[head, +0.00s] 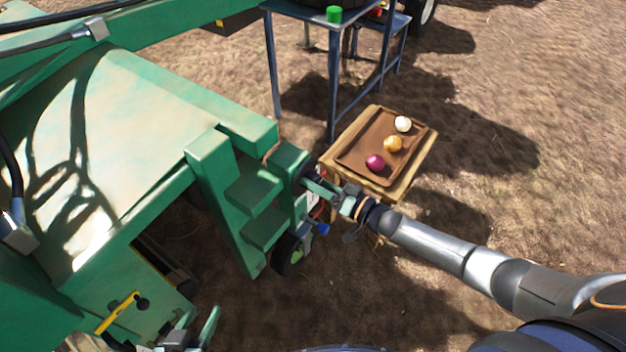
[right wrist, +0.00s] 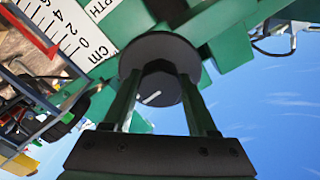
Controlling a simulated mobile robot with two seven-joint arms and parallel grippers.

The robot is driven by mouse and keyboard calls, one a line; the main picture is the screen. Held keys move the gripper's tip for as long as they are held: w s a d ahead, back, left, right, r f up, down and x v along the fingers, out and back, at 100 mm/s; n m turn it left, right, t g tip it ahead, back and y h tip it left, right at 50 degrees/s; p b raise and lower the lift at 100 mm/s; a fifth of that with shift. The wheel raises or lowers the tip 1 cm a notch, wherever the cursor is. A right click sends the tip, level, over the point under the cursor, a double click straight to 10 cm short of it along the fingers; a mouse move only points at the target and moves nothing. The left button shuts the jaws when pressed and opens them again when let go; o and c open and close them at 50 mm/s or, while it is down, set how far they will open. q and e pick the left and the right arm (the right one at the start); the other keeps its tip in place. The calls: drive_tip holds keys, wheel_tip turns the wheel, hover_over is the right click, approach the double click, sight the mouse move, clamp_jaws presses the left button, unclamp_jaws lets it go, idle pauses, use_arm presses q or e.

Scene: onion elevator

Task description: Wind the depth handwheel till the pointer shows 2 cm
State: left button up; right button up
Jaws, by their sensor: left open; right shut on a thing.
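The depth handwheel is a dark round disc with a hub and a white mark (right wrist: 160,60) in the right wrist view. In the head view it is mostly hidden at the green machine's end. My right gripper (head: 318,187) reaches it from the right, its two green fingers shut on the hub; they also show in the right wrist view (right wrist: 161,88). A white depth scale (right wrist: 62,28) marked in cm lies at upper left there. My left gripper (head: 190,330) is open and empty at the bottom edge of the head view, partly cut off.
The green machine (head: 110,110) fills the left, with steps (head: 255,195) and a small wheel (head: 288,255) near my right gripper. A wooden stand with a brown tray (head: 362,157) of onions is just beyond. A blue-grey table (head: 330,110) stands behind. A yellow-handled lever (head: 118,312) is at lower left.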

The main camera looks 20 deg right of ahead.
use_arm(q)
drive_tip(key=shift+f, duration=0.1)
use_arm(e)
drive_tip(key=shift+m, duration=0.6)
use_arm(q)
drive_tip(key=shift+s, duration=0.1)
use_arm(e)
drive_tip(key=o, duration=1.4)
drive_tip(key=shift+c, duration=0.2)
use_arm(q)
drive_tip(key=shift+s+d+r+g+p, duration=0.2)
drive_tip(key=shift+d+r+g+p, duration=0.15)
drive_tip(key=shift+p, duration=0.7)
use_arm(e)
drive_tip(key=v, duration=1.2)
drive_tip(key=shift+s+d, duration=0.2)
use_arm(q)
drive_tip(key=shift+a, duration=0.15)
